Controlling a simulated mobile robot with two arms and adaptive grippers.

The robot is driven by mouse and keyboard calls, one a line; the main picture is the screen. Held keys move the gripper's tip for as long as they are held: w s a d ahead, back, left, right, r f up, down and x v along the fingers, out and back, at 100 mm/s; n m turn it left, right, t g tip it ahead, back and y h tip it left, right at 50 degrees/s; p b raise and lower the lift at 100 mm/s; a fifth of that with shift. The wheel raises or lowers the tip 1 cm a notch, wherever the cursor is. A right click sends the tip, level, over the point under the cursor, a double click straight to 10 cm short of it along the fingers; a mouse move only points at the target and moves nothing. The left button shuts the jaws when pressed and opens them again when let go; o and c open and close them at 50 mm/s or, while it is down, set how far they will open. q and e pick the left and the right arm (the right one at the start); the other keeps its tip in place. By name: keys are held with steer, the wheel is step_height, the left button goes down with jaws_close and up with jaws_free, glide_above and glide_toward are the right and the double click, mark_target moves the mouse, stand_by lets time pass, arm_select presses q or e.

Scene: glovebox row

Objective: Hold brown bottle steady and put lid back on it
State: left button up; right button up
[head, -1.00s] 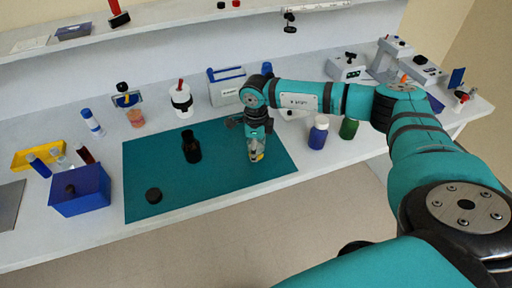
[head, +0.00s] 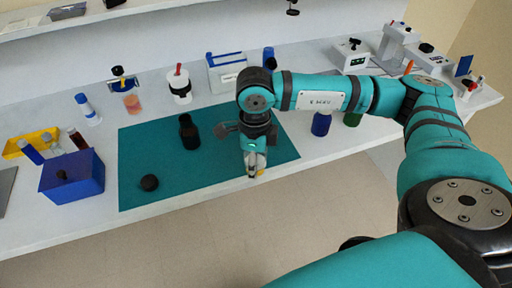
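The brown bottle (head: 190,134) stands upright on the teal mat (head: 150,155), left of the mat's middle. A black lid (head: 149,182) lies on the mat near its front left corner, apart from the bottle. My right gripper (head: 256,168) points down over the right front part of the mat, to the right of the bottle and apart from it. Its fingers are small in the head view, and I cannot tell whether they are open or shut. My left gripper is not in view.
A blue box (head: 72,178) and a yellow tray (head: 18,152) stand left of the mat. A blue bottle (head: 321,124) stands right, partly behind my arm. The mat between bottle and lid is clear.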

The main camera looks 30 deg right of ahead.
steer(key=shift+s+a+r, duration=0.1)
steer(key=shift+s+a, duration=0.65)
steer(key=shift+s, duration=0.3)
